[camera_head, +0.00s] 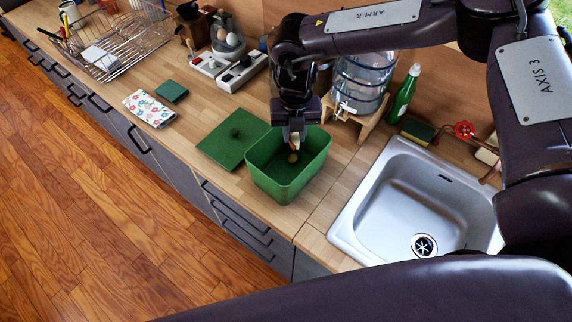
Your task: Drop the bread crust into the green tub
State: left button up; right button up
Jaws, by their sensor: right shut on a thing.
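The green tub (277,189) stands open on the wooden counter, left of the sink. Its green lid (222,146) with a round knob lies flat on the counter just left of it. My right gripper (295,141) points down over the tub's opening. It is shut on a small pale brown piece, which looks like the bread crust (294,149); the fingers hide part of it. Another small yellowish thing (292,158) shows just below, and I cannot tell whether it is part of the crust or lies in the tub. My left gripper is not in view.
A steel sink (372,207) lies right of the tub. A glass water dispenser (360,82) on a wooden stand and a green bottle (404,95) stand behind. A floral cloth (150,108), scales (241,72) and a dish rack (112,42) are to the left.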

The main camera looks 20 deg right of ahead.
jog(key=shift+s+r, duration=0.1)
jog(key=shift+s, duration=0.2)
jog(key=o, duration=1)
jog(key=shift+r, duration=0.25)
notch_tip(320, 180, up, 6)
jog(key=b, duration=0.3)
jog(key=shift+r, duration=0.7)
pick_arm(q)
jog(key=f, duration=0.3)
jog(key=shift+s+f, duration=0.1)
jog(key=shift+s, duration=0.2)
